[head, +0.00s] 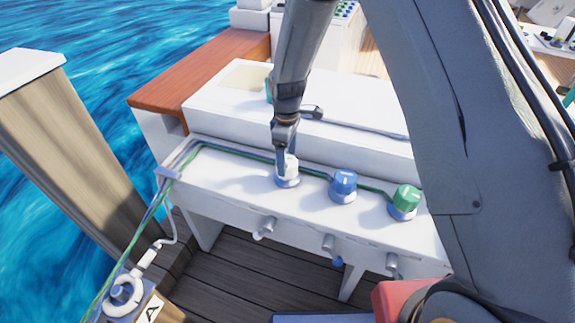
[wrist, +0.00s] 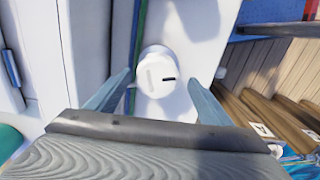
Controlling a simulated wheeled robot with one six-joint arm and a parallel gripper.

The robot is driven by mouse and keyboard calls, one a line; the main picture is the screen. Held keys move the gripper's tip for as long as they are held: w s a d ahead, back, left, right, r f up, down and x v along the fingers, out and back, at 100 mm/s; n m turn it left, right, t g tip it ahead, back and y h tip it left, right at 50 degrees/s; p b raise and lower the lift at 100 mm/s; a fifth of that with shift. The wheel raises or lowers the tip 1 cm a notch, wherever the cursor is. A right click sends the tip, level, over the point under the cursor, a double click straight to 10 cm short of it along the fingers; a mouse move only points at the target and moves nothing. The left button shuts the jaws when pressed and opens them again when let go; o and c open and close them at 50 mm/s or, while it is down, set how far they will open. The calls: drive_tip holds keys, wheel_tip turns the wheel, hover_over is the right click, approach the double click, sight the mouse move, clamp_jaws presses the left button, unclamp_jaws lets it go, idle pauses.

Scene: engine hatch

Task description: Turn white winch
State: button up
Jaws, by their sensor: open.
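The white winch (head: 287,172) stands on the white bench top, the leftmost of three winches in the head view. In the wrist view its round white top (wrist: 156,72) shows a slot and a dark mark. My gripper (head: 285,155) is directly above the white winch, pointing down, and its fingers partly cover it. In the wrist view my gripper (wrist: 160,95) is open, with one finger on each side of the winch's lower part in the picture. I cannot tell whether the fingers touch it.
A blue winch (head: 343,184) and a green winch (head: 404,201) stand to the right on the same bench (head: 225,185). Green and blue lines run along the bench. A wooden post (head: 75,130) stands at the left. Handles stick out of the bench front.

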drive_tip(key=shift+s+a+r+b, duration=0.15)
drive_tip(key=shift+r+b, duration=0.15)
drive_tip(key=shift+r, duration=1.65)
